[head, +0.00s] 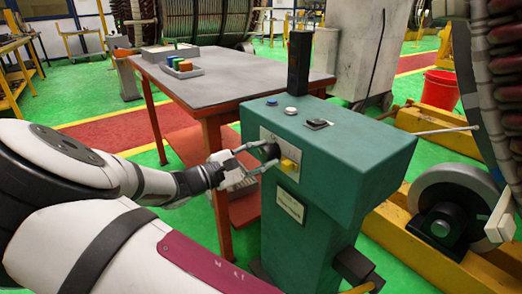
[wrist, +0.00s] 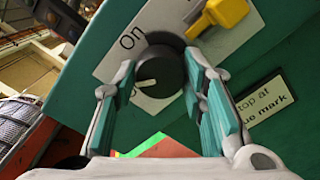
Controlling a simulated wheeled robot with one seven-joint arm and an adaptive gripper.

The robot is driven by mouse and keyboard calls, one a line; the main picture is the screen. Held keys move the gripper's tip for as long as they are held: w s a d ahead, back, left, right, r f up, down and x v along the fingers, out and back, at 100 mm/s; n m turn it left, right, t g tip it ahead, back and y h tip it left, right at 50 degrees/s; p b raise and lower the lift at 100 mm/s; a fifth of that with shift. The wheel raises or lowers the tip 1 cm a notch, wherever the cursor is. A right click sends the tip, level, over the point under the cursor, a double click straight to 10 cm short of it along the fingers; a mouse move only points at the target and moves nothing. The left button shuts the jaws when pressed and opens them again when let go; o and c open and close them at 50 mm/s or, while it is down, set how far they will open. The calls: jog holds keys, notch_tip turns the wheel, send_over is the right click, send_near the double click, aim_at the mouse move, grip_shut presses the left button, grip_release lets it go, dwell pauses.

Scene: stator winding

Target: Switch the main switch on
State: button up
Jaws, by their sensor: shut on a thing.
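The main switch is a round black knob (wrist: 160,72) on a light plate on the front of a green cabinet (head: 345,165). The knob also shows in the head view (head: 270,151), partly behind the fingers. Its white pointer mark points left, toward a second label that is mostly hidden. The word "On" is printed above and left of the knob. My gripper (head: 260,158) is at the cabinet front, its fingers on both sides of the knob and shut on it. The fingers also show in the wrist view (wrist: 162,66).
A yellow part (wrist: 222,17) sits right beside the knob; it also shows in the head view (head: 289,164). A label plate (wrist: 262,100) is below right. A table (head: 235,75) stands behind the cabinet. A wheel on a yellow frame (head: 445,205) is at right.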

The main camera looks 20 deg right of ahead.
jog(key=m+p, duration=0.1)
jog(key=m, duration=0.4)
jog(key=shift+m, duration=0.3)
jog(key=m, duration=0.5)
jog(key=shift+f+p, duration=0.1)
jog(key=shift+p, duration=0.3)
jog(key=shift+m, duration=0.4)
jog(key=o, duration=1.2)
jog(key=shift+c, duration=0.2)
jog(key=shift+a, duration=0.1)
jog(key=v, duration=1.2)
